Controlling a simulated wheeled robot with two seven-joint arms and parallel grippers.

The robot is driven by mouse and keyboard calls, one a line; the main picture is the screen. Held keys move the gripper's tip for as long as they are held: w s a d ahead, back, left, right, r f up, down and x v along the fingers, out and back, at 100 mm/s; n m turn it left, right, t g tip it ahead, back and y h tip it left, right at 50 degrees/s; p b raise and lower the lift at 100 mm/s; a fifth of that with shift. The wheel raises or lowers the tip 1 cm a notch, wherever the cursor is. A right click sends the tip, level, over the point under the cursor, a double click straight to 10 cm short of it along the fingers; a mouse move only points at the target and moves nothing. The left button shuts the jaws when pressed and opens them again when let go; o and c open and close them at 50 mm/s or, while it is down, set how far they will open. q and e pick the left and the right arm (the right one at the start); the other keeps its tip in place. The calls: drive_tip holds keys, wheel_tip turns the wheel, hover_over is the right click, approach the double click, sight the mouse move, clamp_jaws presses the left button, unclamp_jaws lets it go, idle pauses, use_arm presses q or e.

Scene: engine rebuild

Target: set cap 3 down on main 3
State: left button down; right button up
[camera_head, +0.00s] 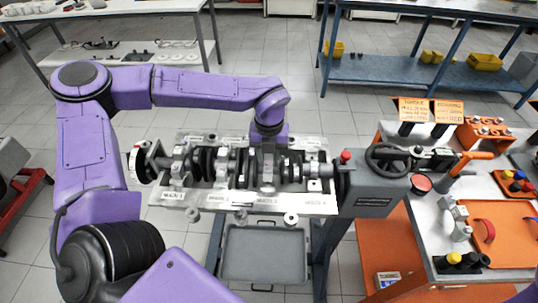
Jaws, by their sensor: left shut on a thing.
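My left gripper (267,160) reaches down over the middle-right part of the crankshaft in the engine block (180,198). It is shut on a small grey piece, cap 3 (267,180), which shows low at the fingertips and is partly hidden by them. The cap is over or at one of the main bearing places; I cannot tell whether it touches the saddle. My right gripper is not in view.
The block sits on a stand with a handwheel (388,160) at its right. A grey tray (264,254) is below. An orange-and-white workbench (455,210) with parts stands at the right. Bare tiled floor lies behind the block.

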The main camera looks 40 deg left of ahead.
use_arm(q)
drive_tip(key=shift+f, duration=0.25)
drive_tip(key=shift+r, duration=0.3)
idle(0.5)
drive_tip(key=c, duration=1.1)
unclamp_jaws()
drive_tip(key=shift+r+p, duration=0.1)
drive_tip(key=shift+p, duration=0.2)
drive_tip(key=shift+r+p, duration=1.35)
